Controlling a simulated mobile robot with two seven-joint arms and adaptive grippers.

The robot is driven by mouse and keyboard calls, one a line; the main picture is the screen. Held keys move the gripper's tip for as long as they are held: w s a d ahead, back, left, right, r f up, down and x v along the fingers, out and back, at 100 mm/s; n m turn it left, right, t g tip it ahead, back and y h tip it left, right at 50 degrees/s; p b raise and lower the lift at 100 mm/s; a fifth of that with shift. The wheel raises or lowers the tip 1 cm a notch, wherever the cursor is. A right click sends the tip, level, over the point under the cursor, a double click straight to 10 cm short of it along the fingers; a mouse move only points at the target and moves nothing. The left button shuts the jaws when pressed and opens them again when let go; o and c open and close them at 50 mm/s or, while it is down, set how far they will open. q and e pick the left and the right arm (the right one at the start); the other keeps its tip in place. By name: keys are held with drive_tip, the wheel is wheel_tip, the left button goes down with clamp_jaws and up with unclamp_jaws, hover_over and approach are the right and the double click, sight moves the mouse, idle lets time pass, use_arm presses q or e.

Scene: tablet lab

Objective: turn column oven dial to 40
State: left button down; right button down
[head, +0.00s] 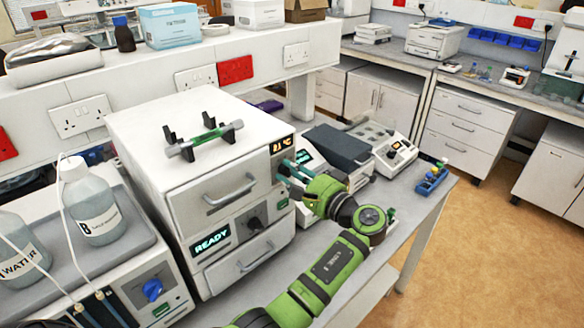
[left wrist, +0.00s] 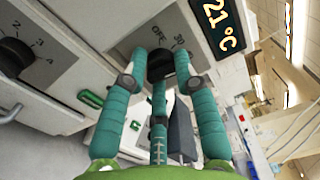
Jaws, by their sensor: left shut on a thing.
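The column oven (head: 150,135) is a white box unit with a drawer handle on its front. Its small display (head: 282,146) is at the upper right of the front; in the left wrist view the display (left wrist: 218,18) reads 21 °C. The black oven dial (left wrist: 160,66) is below the display, with OFF and 30 printed around it. My left gripper (head: 291,169) reaches the front from the right in the head view. In the left wrist view its teal fingers (left wrist: 160,60) are shut on the dial from both sides. The fingers partly hide the dial's scale, and its pointer is unclear. My right gripper is not in view.
A lower black knob (head: 254,224) and a READY display (head: 212,240) sit below the oven dial. A rack with a green column (head: 208,137) lies on top. Bottles (head: 92,205) stand left; instruments (head: 394,155) stand right. The floor at right is clear.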

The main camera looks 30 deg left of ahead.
use_arm(q)
drive_tip(key=shift+m+p, duration=0.6)
drive_tip(key=shift+m, duration=0.6)
drive_tip(key=c, duration=1)
unclamp_jaws()
drive_tip(key=shift+a+r, duration=0.1)
